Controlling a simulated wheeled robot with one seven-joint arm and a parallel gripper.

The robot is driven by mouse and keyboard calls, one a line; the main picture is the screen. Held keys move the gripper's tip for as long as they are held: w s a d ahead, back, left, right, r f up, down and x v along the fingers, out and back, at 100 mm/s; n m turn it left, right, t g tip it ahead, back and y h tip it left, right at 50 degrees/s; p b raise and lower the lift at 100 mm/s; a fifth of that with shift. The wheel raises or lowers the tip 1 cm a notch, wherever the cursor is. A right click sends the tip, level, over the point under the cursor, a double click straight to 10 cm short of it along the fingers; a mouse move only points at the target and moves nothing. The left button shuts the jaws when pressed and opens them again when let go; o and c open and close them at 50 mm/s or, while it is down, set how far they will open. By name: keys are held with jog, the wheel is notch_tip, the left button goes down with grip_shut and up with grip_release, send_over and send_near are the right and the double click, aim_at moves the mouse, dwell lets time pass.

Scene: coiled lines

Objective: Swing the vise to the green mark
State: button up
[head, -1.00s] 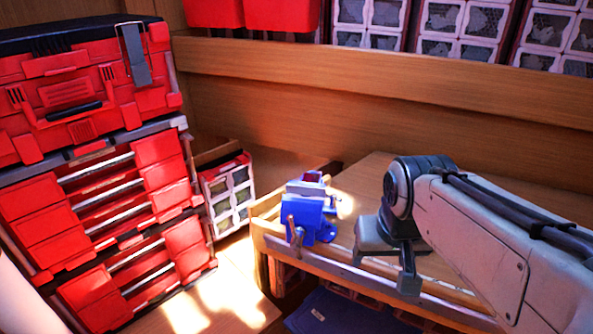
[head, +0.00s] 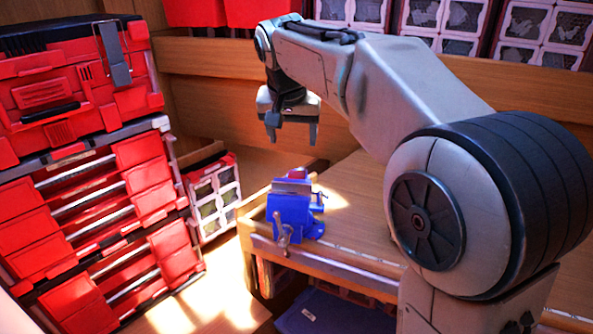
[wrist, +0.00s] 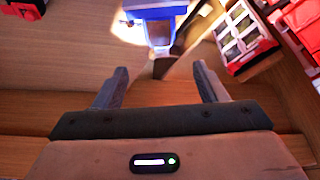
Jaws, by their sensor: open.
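The blue vise (head: 293,212) with grey jaws stands on the corner of the wooden bench in the head view, its handle hanging at the front. In the wrist view the vise (wrist: 158,22) shows in part at the top, beyond the fingertips. My gripper (head: 291,134) is open and empty, above and behind the vise in the head view, and apart from it. In the wrist view my gripper's two fingers (wrist: 160,82) are spread with nothing between them. I cannot make out a green mark in either view.
A red tool chest stack (head: 90,160) stands at the left. A small red-and-white drawer case (head: 213,198) sits between it and the bench (head: 345,225). A wooden ledge (head: 215,90) runs behind, with bins above. The bench right of the vise is clear.

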aim_at(296, 170)
jog(key=p+x, duration=0.1)
jog(key=x, duration=1.2)
jog(key=shift+f, duration=0.2)
